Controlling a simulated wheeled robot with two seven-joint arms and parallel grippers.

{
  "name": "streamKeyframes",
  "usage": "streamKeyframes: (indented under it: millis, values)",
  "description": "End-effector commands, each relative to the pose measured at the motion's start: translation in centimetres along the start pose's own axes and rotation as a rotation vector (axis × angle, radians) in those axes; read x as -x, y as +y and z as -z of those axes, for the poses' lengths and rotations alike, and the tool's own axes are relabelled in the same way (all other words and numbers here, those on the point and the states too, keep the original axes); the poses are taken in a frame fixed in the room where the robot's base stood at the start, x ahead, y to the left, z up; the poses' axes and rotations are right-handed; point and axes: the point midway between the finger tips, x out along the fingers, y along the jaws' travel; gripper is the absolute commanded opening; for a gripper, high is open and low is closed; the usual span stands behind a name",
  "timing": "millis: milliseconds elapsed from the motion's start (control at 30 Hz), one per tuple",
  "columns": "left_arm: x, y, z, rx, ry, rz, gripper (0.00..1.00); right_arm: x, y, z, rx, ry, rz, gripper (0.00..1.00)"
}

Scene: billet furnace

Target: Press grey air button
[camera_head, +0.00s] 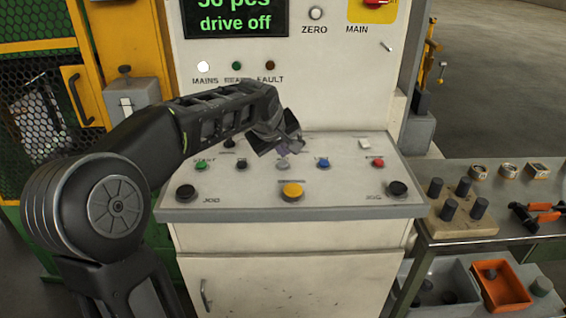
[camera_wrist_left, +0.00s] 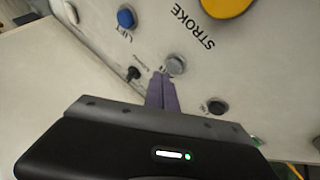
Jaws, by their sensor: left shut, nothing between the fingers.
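The grey button (camera_head: 282,164) sits on the sloped top of the control console, between a black button and a blue button (camera_head: 322,162). In the wrist view the grey button (camera_wrist_left: 175,64) shows just beyond the fingertips, with its label partly hidden by them. My left gripper (camera_head: 286,149) is shut and empty, just behind the grey button in the head view. In the wrist view its purple-grey fingers (camera_wrist_left: 162,84) are together and point at the button. I cannot tell whether they touch it. My right gripper is not in view.
Also on the panel are green (camera_head: 201,163), red (camera_head: 377,162) and yellow (camera_head: 292,191) buttons, and black jog buttons (camera_head: 185,192) at the front corners. A small black toggle (camera_wrist_left: 132,73) stands near the fingers. A bench with pegs and bins is to the right.

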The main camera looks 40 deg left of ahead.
Motion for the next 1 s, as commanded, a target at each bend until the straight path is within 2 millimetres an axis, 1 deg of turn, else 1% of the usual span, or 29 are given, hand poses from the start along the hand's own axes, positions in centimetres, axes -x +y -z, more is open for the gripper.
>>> streamKeyframes:
  millis: [633, 1000]
  values:
    - [-0.03, -0.02, -0.02, 0.000, 0.000, 0.000, 0.00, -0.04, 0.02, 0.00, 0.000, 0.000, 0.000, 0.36]
    - [-0.70, -0.40, -0.36, 0.000, 0.000, 0.000, 0.00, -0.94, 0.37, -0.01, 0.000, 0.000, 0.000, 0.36]
